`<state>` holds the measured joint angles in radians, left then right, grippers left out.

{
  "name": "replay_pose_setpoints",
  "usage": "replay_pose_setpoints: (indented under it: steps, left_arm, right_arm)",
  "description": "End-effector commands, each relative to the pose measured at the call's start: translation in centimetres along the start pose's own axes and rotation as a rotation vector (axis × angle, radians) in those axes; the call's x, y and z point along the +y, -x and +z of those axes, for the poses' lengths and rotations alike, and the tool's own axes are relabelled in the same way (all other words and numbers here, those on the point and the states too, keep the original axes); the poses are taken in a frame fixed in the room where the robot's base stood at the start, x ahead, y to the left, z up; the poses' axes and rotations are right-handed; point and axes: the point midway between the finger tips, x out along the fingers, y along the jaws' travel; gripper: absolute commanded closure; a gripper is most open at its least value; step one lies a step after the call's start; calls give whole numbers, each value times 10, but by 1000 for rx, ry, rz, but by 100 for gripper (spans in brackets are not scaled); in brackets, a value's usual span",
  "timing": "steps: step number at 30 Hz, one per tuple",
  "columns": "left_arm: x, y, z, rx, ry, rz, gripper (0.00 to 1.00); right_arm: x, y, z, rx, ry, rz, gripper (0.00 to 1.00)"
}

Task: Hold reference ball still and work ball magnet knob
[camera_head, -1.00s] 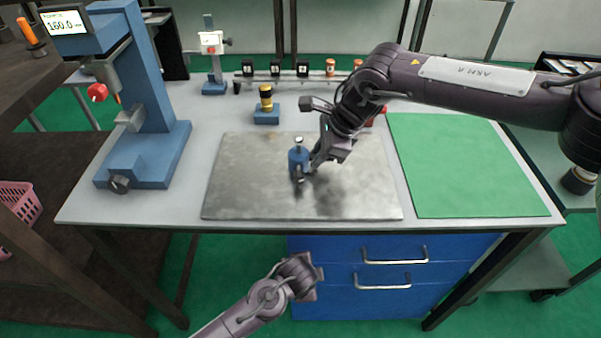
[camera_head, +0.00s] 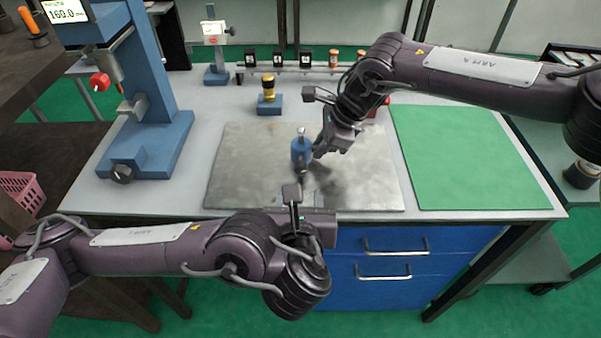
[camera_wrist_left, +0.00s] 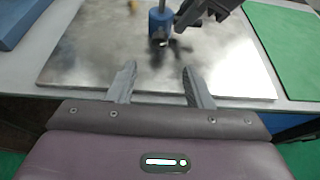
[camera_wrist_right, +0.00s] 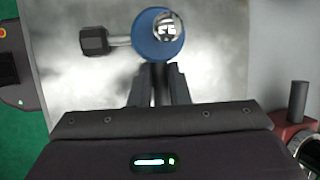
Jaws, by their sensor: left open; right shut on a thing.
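The reference ball is a shiny ball on a blue round body (camera_head: 302,152), upright at the steel plate (camera_head: 235,165). From above, in the right wrist view, the chrome ball (camera_wrist_right: 167,26) sits on the blue body (camera_wrist_right: 150,48). A dark magnet knob (camera_wrist_right: 94,40) sticks out on a short stem to the left; it faces my left gripper in the left wrist view (camera_wrist_left: 160,41). My right gripper (camera_wrist_right: 160,68) is shut on the blue body from the right. My left gripper (camera_wrist_left: 158,72) is open and empty, short of the knob, over the plate's front part.
A blue measuring stand (camera_head: 150,120) with a display is at the left. A small brass-topped blue block (camera_head: 268,103), a gauge stand (camera_head: 216,60) and a row of small parts (camera_head: 306,60) are behind. A green mat (camera_head: 460,160) lies clear at the right.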

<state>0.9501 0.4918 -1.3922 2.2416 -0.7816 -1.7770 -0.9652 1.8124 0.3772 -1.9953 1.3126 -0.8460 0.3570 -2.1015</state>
Motion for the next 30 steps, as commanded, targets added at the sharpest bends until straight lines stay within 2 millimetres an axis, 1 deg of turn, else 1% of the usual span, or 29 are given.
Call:
replay_pose_setpoints:
  steps: [1,6,12,15,21,30]
  left_arm:
    - [1,-10,1,-3,-2,5,54]
    - [1,-44,2,-4,0,6,54]
    - [1,-76,2,-2,3,4,54]
    - [0,-88,0,1,2,2,54]
    - [0,-102,0,3,5,2,54]
    - [0,-104,-1,4,6,1,54]
  right_arm:
    - [0,0,1,-1,1,1,100]
    - [0,0,1,-1,1,1,100]
    - [0,0,1,-1,1,1,100]
    - [0,0,0,-1,1,1,100]
    - [0,0,0,-1,1,1,100]
    - [0,0,0,-1,1,1,100]
